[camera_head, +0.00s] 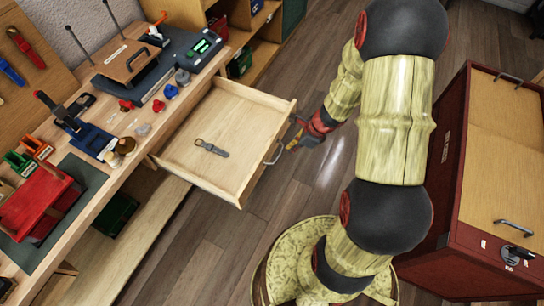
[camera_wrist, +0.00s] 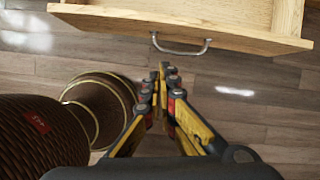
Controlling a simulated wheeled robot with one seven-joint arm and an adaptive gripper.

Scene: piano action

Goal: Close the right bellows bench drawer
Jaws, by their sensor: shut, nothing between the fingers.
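The pale wooden drawer (camera_head: 232,128) stands pulled far out from the workbench (camera_head: 88,218) in the head view. A wrench-like tool (camera_head: 211,147) lies inside it. The drawer's front carries a curved metal handle (camera_head: 275,150). My gripper (camera_head: 297,137) is close to the drawer front, by the handle. In the wrist view the drawer front (camera_wrist: 230,38) and its handle (camera_wrist: 181,47) lie beyond my gripper (camera_wrist: 163,70). The yellow-and-black fingers are shut and empty, with a small gap visible between their tips and the handle.
The bench top holds a device with a green display (camera_head: 201,46), small red and blue parts, and a red box (camera_head: 36,203). A red cabinet (camera_head: 478,180) with handles stands at the right. Wooden floor (camera_head: 215,245) is clear in front of the drawer and below it.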

